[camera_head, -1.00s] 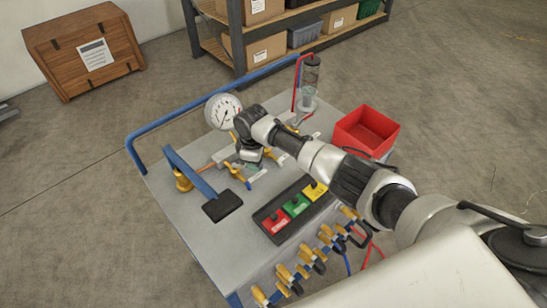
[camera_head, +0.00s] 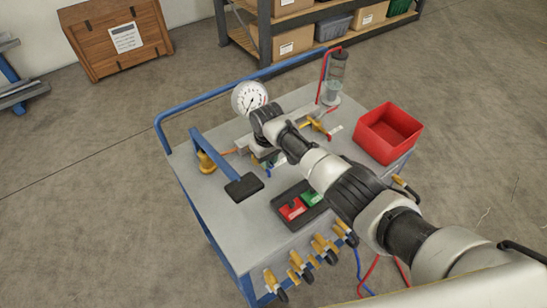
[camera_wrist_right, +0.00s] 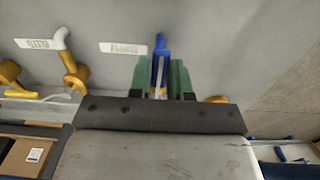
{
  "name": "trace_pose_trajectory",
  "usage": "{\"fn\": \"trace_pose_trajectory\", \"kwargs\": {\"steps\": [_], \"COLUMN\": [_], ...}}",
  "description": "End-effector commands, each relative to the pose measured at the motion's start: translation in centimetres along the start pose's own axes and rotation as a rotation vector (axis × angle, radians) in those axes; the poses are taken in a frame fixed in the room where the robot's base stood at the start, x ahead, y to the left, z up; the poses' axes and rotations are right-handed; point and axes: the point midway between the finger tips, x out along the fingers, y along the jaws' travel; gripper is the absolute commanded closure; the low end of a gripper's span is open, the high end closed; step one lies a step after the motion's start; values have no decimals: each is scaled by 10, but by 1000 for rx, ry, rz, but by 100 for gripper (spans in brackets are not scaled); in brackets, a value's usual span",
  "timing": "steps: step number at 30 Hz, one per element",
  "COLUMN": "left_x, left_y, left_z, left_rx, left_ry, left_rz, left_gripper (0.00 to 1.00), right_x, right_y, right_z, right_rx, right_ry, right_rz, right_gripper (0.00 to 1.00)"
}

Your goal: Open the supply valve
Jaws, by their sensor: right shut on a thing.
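A blue valve lever (camera_wrist_right: 161,62) sits between the green fingers of my right gripper (camera_wrist_right: 161,84) in the right wrist view. The fingers are shut on it, one on each side. In the head view the right gripper (camera_head: 273,160) points down at the pipework on the cart top and is largely hidden by my own wrist. A bit of blue lever (camera_head: 268,172) shows beneath it. A white tag (camera_wrist_right: 123,48) lies left of the lever; its print is too small to read. My left gripper is not in view.
A pressure gauge (camera_head: 249,98) stands behind the wrist, with a clear cylinder (camera_head: 332,89) to its right. A yellow lever (camera_wrist_right: 73,73) is beside the held one.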

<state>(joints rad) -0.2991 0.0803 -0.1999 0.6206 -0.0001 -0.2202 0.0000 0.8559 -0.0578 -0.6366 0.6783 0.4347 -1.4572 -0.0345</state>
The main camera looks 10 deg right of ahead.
Motion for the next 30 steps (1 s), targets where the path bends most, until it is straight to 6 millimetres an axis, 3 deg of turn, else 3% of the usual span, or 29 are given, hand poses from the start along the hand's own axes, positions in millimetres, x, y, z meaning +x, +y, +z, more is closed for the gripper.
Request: {"fn": "trace_pose_trajectory", "kwargs": {"steps": [15,16,20,30], "left_x": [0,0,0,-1], "left_y": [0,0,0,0], "left_z": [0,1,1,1], "left_rx": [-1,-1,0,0], "left_ry": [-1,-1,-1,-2], "left_rz": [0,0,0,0], "left_gripper": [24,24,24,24], "right_x": [-1,-1,-1,-4], "right_y": [-2,-2,-2,-2], "right_z": [-2,-2,-2,-2], "right_rx": [18,17,16,14], "right_ry": [3,3,3,3], "right_rz": [-1,-1,-1,0], "right_gripper": [100,77,57,55]}}
